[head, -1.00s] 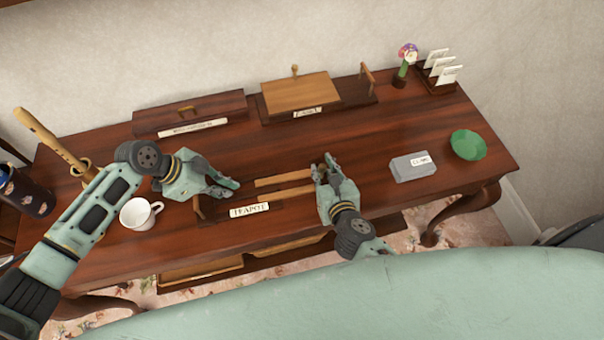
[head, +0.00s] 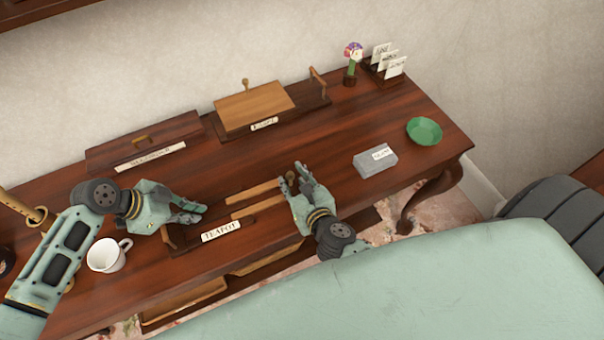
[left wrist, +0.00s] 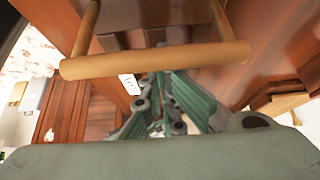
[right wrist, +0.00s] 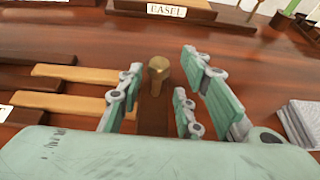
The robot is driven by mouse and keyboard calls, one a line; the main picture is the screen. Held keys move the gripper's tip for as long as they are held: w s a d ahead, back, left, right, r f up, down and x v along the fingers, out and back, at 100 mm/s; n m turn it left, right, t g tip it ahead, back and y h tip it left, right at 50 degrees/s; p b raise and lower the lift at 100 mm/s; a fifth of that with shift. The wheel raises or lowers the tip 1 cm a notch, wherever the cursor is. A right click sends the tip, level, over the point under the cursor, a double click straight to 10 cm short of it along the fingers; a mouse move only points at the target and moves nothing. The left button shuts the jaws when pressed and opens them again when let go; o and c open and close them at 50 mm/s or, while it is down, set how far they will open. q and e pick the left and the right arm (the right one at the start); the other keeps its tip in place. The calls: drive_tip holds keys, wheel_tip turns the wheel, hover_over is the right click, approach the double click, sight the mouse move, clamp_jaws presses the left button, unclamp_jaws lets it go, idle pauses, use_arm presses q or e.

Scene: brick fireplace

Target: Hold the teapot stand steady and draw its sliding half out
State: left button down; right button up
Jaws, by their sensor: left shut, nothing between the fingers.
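The teapot stand (head: 221,231) lies on the table with a white TEAPOT label on its front. Two light slats (head: 255,191) run to the right from its dark body. They end near an upright post with a brass-coloured knob (right wrist: 158,70). My right gripper (head: 297,177) is open, with its fingers on either side of the knob post and gaps visible in the right wrist view. My left gripper (head: 197,212) is shut and empty, just above the stand's left end. The stand's round wooden handle bar (left wrist: 150,60) crosses in front of its fingers in the left wrist view.
A white mug (head: 106,256) stands left of the stand. A lidded dark box (head: 145,143) and the easel stand (head: 254,106) lie behind. A grey block (head: 375,161) and a green bowl (head: 424,131) are to the right, with bare tabletop between block and right gripper.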

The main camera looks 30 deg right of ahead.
drive_tip(key=v, duration=1)
drive_tip(key=shift+s+r, duration=0.2)
drive_tip(key=shift+s, duration=0.05)
use_arm(q)
drive_tip(key=shift+r, duration=0.2)
use_arm(e)
drive_tip(key=shift+r, duration=0.1)
